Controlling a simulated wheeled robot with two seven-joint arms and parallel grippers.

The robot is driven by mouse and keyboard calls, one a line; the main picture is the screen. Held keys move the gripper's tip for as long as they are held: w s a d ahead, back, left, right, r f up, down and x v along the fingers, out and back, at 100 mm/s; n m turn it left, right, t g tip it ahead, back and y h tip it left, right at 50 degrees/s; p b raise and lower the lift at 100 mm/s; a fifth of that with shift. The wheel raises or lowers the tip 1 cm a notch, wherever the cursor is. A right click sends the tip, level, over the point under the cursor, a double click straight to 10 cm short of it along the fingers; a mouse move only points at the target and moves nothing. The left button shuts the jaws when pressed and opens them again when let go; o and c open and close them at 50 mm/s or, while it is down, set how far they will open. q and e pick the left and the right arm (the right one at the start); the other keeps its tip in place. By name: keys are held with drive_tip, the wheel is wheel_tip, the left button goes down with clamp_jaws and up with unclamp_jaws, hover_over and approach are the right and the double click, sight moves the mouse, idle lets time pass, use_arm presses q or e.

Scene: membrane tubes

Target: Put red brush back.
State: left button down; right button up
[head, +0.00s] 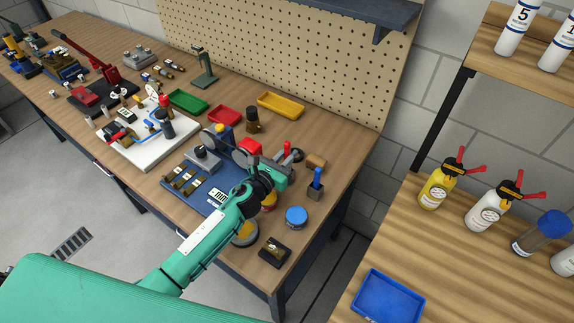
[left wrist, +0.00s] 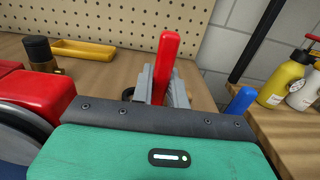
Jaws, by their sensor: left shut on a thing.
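The red brush (head: 287,148) stands upright at my left gripper (head: 283,164). In the left wrist view its red handle (left wrist: 166,62) rises between the grey fingers (left wrist: 162,88), which are shut on it. The lower part of the brush is hidden by my gripper, so I cannot tell whether it touches anything below. A blue brush (head: 318,176) stands in a small dark holder (head: 315,191) just to the right, and its handle also shows in the left wrist view (left wrist: 241,102). My right gripper is not in view.
A red-topped device (head: 250,146) is close on the left of my gripper. A brown block (head: 316,161) lies behind it, and a blue-lidded jar (head: 296,216) stands in front. Yellow (head: 281,104) and red (head: 225,115) trays lie farther back. The workbench's right edge is near.

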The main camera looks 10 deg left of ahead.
use_arm(q)
wheel_tip(320, 180, down, 4)
drive_tip(key=shift+r+b, duration=0.2)
drive_tip(key=shift+b, duration=0.15)
drive_tip(key=shift+f, duration=0.1)
drive_tip(key=shift+f, duration=0.2)
drive_tip(key=c, duration=1.4)
unclamp_jaws()
drive_tip(key=shift+r, duration=0.15)
